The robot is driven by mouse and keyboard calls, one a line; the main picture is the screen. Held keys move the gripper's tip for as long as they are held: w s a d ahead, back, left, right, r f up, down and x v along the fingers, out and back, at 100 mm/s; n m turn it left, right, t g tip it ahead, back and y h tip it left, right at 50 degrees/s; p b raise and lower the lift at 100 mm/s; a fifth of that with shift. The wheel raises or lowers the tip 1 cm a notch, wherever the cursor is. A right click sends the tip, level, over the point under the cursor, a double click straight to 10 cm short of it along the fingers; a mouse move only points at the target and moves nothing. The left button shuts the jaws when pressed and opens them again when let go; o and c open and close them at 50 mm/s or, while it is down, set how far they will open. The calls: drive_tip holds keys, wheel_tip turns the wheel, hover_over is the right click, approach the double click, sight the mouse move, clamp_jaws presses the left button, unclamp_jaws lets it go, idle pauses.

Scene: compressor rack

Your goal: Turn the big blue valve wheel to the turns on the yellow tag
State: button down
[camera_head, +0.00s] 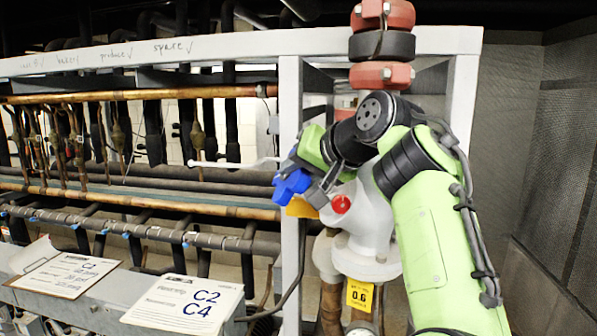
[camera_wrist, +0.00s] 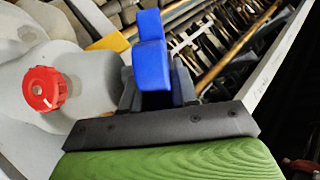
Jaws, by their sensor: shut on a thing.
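The blue valve wheel (camera_head: 292,185) is on the left side of a pale grey valve body (camera_head: 370,225). My gripper (camera_head: 303,178) is shut on the wheel from the right and above, and hides part of it. In the wrist view the blue wheel (camera_wrist: 152,62) stands between the two dark fingers of my gripper (camera_wrist: 155,88), with its upper lobes beyond them.
A small red knob (camera_head: 341,204) sits on the valve body close to my gripper. An orange-yellow piece (camera_head: 301,208) is just below the wheel. A white upright (camera_head: 290,150) stands close behind. Copper pipes (camera_head: 140,94) run left, above paper cards marked C2 and C4 (camera_head: 187,303).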

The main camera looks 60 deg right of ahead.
drive_tip(key=shift+d+g+y, duration=0.1)
drive_tip(key=shift+g+y, duration=0.2)
drive_tip(key=shift+y, duration=0.4)
drive_tip(key=c, duration=1)
unclamp_jaws()
drive_tip(key=shift+w, duration=0.1)
drive_tip(key=shift+o, duration=0.2)
